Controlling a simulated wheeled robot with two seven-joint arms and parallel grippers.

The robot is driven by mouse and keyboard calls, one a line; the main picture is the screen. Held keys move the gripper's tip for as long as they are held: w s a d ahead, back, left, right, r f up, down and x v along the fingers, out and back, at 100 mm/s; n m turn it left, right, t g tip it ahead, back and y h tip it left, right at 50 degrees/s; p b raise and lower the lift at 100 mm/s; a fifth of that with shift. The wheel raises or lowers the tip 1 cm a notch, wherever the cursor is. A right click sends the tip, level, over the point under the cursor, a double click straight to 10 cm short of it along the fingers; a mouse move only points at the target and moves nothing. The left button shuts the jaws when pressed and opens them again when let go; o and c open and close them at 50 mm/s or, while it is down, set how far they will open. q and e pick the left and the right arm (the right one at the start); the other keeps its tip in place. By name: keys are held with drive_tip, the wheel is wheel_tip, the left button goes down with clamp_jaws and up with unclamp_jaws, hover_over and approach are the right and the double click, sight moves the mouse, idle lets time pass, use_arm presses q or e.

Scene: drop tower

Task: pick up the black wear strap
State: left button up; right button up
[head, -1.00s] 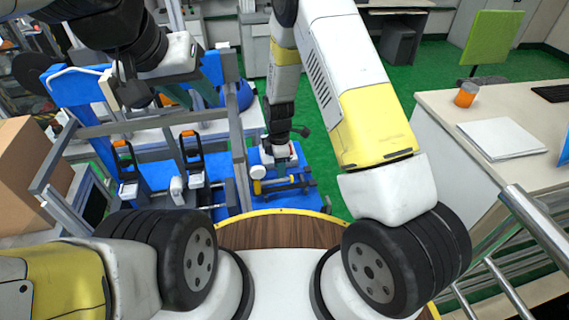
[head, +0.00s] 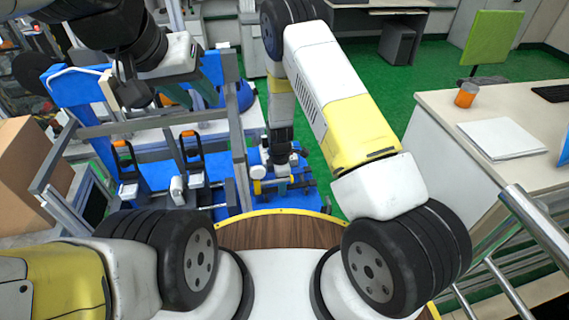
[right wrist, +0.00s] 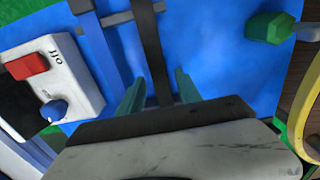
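The black wear strap (right wrist: 150,45) shows in the right wrist view as a long dark strip running down over a blue surface. My right gripper (right wrist: 158,92) has two teal fingers apart, one on each side of the strap's near part. I cannot tell whether either finger touches it. In the head view my right gripper (head: 282,172) is low over the blue tower base, and the strap is too small and covered to make out.
A white control box (right wrist: 75,75) with a red button and a blue knob stands left of the strap. A green knob (right wrist: 268,27) is at the right. A grey tower frame (head: 238,130) rises beside my right arm. A desk (head: 465,135) stands at the right.

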clamp_jaws()
drive_tip(key=shift+r, duration=0.1)
